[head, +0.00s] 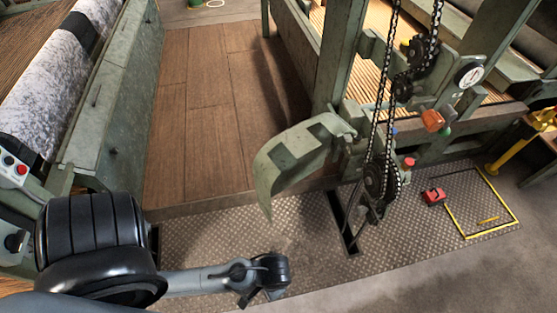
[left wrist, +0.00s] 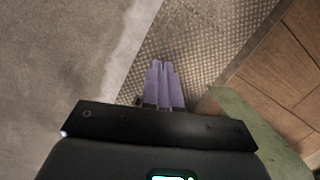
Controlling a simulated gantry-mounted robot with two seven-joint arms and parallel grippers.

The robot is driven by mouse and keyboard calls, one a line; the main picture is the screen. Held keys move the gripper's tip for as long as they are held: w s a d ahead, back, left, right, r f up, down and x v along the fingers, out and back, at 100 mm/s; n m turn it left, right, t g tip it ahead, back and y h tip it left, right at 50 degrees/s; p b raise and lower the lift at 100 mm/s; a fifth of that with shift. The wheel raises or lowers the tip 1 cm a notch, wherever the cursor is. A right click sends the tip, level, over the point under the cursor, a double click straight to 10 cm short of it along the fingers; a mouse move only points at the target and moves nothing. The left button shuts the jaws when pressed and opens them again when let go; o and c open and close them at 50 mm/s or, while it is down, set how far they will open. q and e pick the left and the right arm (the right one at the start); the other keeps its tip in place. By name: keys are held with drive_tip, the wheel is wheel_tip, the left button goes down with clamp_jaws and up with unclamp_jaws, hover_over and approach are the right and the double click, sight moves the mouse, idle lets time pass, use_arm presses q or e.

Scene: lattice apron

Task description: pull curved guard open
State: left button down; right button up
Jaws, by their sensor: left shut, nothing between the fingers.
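The curved guard (head: 290,155) is a worn green metal shell on the machine frame, in the middle of the head view. Its curved plate hangs down on the left, and its right end meets the frame beside the chains. In the left wrist view a green panel that looks like the guard (left wrist: 258,122) shows at the lower right. My left gripper (head: 262,294) is low over the metal plate floor, below the guard in the picture and apart from it. Its pale purple fingers (left wrist: 163,68) are together with nothing between them. My right gripper is not in view.
Black chains and sprockets (head: 375,180) hang just right of the guard. A red block (head: 433,196) sits on the plate floor near a yellow-outlined area. A green cabinet with a fabric roll (head: 60,75) stands at left. The wooden floor (head: 205,110) is clear.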

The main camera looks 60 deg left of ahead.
use_arm(q)
wheel_tip(320, 180, down, 8)
drive_tip(key=s+m+g+y, duration=0.1)
drive_tip(key=g+y, duration=0.1)
drive_tip(key=y, duration=0.2)
drive_tip(key=w+a+f+y, duration=0.1)
drive_tip(key=w+a+y, duration=0.5)
drive_tip(key=w+a, duration=0.5)
drive_tip(key=w+a+r+n+t+y, duration=0.2)
drive_tip(key=w+a+r+y, duration=0.2)
drive_tip(key=w+a+r, duration=0.95)
drive_tip(key=b, duration=0.6)
hover_over(280, 160)
drive_tip(key=s+d, duration=0.2)
drive_tip(key=d, duration=0.2)
drive_tip(key=shift+s+a+f, duration=0.1)
drive_tip(key=shift+a+f, duration=0.1)
drive_tip(key=shift+f, duration=1.7)
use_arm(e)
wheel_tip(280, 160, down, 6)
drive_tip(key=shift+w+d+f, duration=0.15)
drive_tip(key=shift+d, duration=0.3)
